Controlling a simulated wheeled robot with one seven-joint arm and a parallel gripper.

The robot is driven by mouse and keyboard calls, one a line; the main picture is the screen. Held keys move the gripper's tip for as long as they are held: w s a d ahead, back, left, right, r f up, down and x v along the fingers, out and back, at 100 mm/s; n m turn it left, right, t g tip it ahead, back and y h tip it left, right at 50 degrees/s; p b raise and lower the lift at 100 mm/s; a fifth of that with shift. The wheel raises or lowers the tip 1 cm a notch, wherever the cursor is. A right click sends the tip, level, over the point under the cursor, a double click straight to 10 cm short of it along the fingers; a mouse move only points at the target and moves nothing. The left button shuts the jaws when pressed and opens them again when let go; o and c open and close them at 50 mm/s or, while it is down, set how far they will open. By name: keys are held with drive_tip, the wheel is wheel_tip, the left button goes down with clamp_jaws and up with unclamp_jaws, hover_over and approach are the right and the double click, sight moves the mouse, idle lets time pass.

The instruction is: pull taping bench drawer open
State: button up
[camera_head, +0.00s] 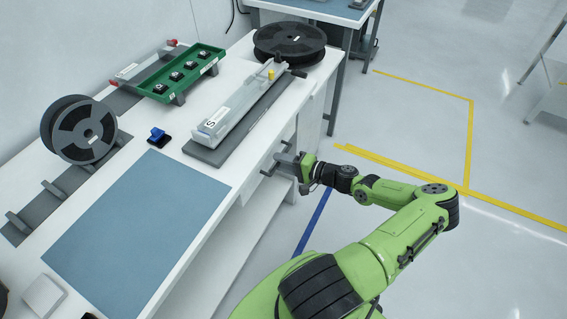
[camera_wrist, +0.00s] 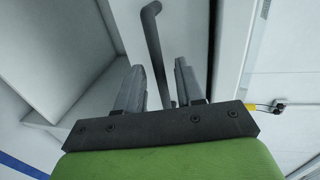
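The taping bench (camera_head: 222,75) has a white top and a white front. The drawer's dark bar handle (camera_head: 267,173) sticks out below the bench top's right edge. My gripper (camera_head: 283,160) is at this handle, level with its middle. In the wrist view the handle (camera_wrist: 154,42) runs between the two grey fingers of my gripper (camera_wrist: 158,68). The fingers stand apart with gaps to the handle, so the gripper is open around it.
A blue mat (camera_head: 140,235), a taping track (camera_head: 240,112), a green tray (camera_head: 180,72) and black reels (camera_head: 289,43) are on the bench. An open shelf (camera_head: 235,240) lies below the top. The floor (camera_head: 420,130) right of the bench is clear, with yellow lines.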

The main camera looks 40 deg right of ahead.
clamp_jaws()
idle(0.4)
drive_tip(key=f+v, duration=0.2)
drive_tip(key=v, duration=0.8)
drive_tip(key=s+f+b+v, duration=0.1)
drive_tip(key=f+v, duration=0.1)
drive_tip(key=v, duration=0.9)
drive_tip(key=shift+f+b, duration=0.2)
drive_tip(key=shift+b, duration=0.1)
unclamp_jaws()
